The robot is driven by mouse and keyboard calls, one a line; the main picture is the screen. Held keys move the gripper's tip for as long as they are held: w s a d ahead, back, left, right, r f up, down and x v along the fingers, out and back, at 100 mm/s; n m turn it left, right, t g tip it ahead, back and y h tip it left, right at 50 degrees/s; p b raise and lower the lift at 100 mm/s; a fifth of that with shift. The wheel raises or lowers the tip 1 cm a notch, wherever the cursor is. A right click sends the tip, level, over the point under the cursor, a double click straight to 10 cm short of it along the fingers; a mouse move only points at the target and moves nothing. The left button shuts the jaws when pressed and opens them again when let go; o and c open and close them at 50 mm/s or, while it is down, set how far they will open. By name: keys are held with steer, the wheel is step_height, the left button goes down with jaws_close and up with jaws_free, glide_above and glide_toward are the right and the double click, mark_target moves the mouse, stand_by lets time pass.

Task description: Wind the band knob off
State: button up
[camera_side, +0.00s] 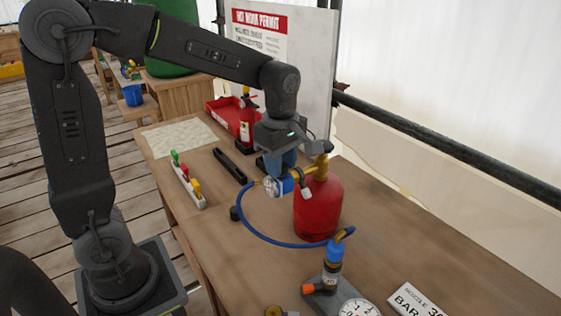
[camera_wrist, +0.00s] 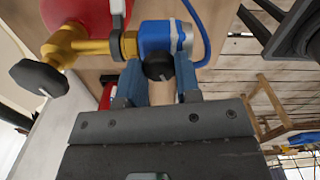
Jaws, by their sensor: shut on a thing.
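A red gas cylinder (camera_side: 318,212) stands upright on the bench with a brass valve (camera_side: 322,167) on top. A blue regulator with a white band (camera_wrist: 180,38) joins the brass pipe (camera_wrist: 92,47). A black knob (camera_wrist: 158,66) sits under the regulator body in the wrist view. My gripper (camera_wrist: 160,78) has one finger on each side of this knob and is shut on it. In the side view my gripper (camera_side: 282,166) reaches down to the regulator (camera_side: 284,186), hiding the knob there. A second black knob (camera_wrist: 38,78) is on the brass valve.
A rack with coloured tops (camera_side: 187,182), a black tray (camera_side: 230,166) and a red tray (camera_side: 222,112) lie left and behind. A dark rail (camera_side: 430,142) runs along the right.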

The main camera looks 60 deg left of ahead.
steer(key=m, duration=0.5)
steer(key=shift+m, duration=0.3)
steer(key=m, duration=0.5)
steer(key=shift+w, duration=0.1)
steer(key=m, duration=0.4)
steer(key=shift+m, duration=0.4)
steer(key=m, duration=1.1)
steer(key=shift+d, duration=0.1)
steer(key=m, duration=0.9)
steer(key=shift+m, duration=2.7)
